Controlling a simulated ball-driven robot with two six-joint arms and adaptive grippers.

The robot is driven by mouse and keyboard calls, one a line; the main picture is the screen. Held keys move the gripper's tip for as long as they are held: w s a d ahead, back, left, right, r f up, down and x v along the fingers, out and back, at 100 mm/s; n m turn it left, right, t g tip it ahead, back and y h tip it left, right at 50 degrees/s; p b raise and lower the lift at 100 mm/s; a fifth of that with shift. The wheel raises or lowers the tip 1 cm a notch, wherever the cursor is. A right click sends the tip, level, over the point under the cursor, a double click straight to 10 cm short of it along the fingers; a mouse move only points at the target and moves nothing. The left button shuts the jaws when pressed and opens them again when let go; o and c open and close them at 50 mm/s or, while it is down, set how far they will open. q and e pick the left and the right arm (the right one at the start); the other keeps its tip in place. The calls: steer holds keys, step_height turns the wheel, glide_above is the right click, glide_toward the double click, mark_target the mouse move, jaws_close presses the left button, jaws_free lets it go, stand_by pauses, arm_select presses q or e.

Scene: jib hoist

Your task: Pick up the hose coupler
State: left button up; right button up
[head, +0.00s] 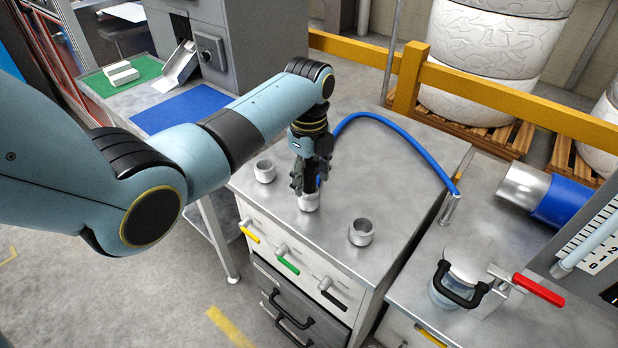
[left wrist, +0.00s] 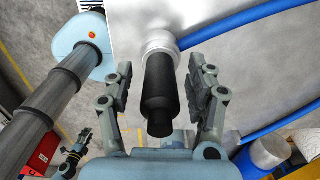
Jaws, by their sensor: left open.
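The hose coupler (left wrist: 159,92), a black stepped cylinder, stands in a pale metal cup (left wrist: 160,45) in the left wrist view. In the head view the middle metal cup (head: 309,202) is on the grey cabinet top, and my gripper mostly hides the coupler. My left gripper (head: 311,178) points down over it. In the left wrist view the left gripper (left wrist: 160,78) is open, one finger on each side of the coupler, with visible gaps. What seems to be my right gripper (left wrist: 76,150) shows small at lower left there; its jaw state is unclear.
Two more metal cups (head: 265,171) (head: 361,232) flank the middle one. A blue hose (head: 405,133) arcs behind the gripper to a metal end at the cabinet's right edge. A lidded pot (head: 462,275) and red lever (head: 538,289) are at right; a yellow rail (head: 480,88) runs behind.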

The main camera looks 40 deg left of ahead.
arm_select(q)
jaws_close()
steer(key=shift+r, duration=0.1)
stand_by(0.3)
